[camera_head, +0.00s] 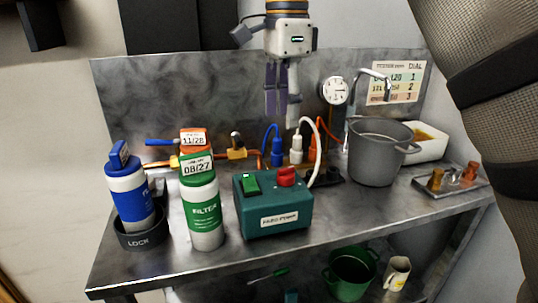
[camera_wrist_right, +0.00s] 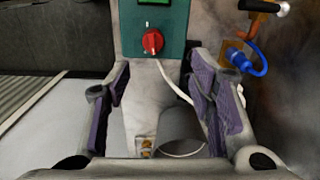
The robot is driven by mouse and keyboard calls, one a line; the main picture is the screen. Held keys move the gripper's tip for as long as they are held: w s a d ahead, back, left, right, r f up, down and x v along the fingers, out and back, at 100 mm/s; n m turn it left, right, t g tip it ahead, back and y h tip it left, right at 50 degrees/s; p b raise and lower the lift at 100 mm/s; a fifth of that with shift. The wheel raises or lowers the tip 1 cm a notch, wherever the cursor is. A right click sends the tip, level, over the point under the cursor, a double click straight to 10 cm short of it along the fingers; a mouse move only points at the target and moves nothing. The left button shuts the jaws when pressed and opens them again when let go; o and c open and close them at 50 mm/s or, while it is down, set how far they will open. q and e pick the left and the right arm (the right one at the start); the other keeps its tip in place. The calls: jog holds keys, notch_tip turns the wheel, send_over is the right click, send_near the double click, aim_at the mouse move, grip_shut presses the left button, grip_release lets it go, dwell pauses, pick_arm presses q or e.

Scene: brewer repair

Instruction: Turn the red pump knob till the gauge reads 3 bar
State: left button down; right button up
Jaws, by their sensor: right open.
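The red pump knob (camera_head: 286,176) sits on top of a teal pump box (camera_head: 262,217), beside a green switch (camera_head: 251,184). In the right wrist view the knob (camera_wrist_right: 152,41) shows ahead of the fingers with a pale mark on it. The round white gauge (camera_head: 335,91) stands behind the bench; its numbers are too small to read. My right gripper (camera_head: 281,108) is open and empty, above and behind the box, with its purple-padded fingers pointing down. In the wrist view its fingers (camera_wrist_right: 160,78) are spread apart, clear of the knob. My left gripper is out of view.
White, blue and orange hoses (camera_head: 318,140) rise behind the box. Filter canisters (camera_head: 203,212) stand left of it, one blue in a black holder (camera_head: 142,238). A grey pot (camera_head: 378,155) under a tap is to the right. The bench front (camera_head: 345,215) is clear.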

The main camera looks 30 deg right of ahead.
send_over(286, 168)
jog(key=f, duration=0.5)
jog(key=shift+s+p, duration=0.35)
jog(key=f, duration=0.6)
jog(key=shift+w+f, duration=0.3)
jog(key=c, duration=1.2)
